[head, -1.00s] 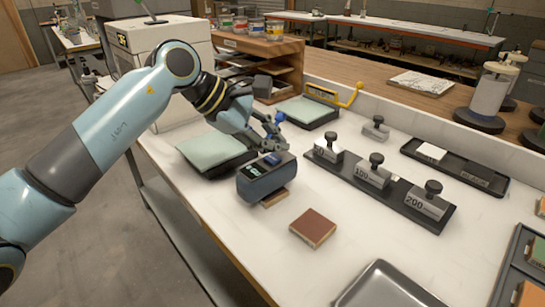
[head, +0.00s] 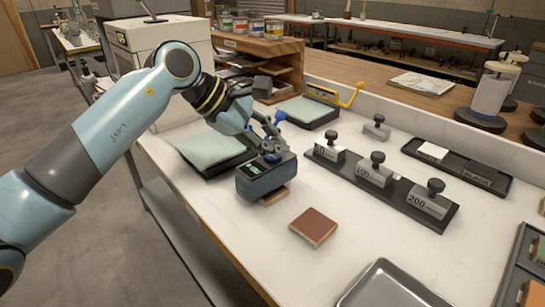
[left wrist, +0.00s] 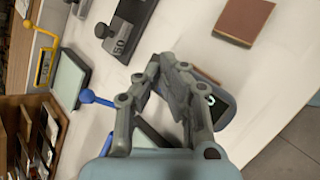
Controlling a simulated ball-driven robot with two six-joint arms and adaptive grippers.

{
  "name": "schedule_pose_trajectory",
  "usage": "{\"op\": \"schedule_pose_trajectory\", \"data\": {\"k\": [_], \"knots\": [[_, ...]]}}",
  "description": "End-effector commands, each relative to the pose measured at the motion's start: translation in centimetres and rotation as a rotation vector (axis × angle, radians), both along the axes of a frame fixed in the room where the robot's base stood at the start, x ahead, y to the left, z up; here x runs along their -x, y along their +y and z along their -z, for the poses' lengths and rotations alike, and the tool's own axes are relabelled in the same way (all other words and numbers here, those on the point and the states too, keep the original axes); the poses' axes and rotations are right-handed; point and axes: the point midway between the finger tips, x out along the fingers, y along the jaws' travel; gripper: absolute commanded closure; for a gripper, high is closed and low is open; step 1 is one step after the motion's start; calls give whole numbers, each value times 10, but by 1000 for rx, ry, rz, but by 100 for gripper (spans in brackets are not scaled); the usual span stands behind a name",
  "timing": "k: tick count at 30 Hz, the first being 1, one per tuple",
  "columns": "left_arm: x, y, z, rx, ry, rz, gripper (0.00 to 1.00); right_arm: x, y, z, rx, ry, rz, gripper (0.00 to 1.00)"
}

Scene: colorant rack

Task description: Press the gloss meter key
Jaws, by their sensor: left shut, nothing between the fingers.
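The gloss meter (head: 262,181) is a dark blue-grey box with a small lit display. It stands on a brownish panel (head: 275,196) on the white bench, and part of it shows in the left wrist view (left wrist: 222,108). My left gripper (head: 272,155) is shut and empty, with its fingertips at the top of the meter. The fingers largely cover the spot where the blue key was visible, and I cannot tell whether they touch it. My right gripper is not in view.
A red-brown panel (head: 313,227) lies right of the meter. A black rack of labelled weights (head: 375,175) stands behind it. A dark tray with a pale green pad (head: 212,148) is to its left. A grey tray (head: 388,287) sits at the front. Bench between is clear.

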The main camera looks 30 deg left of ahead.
Motion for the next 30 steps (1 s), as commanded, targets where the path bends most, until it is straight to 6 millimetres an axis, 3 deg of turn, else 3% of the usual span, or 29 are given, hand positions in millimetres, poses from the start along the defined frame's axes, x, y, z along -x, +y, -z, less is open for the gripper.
{"op": "schedule_pose_trajectory", "data": {"k": [30], "knots": [[0,0,7,0,0,0,100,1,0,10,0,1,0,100]]}}
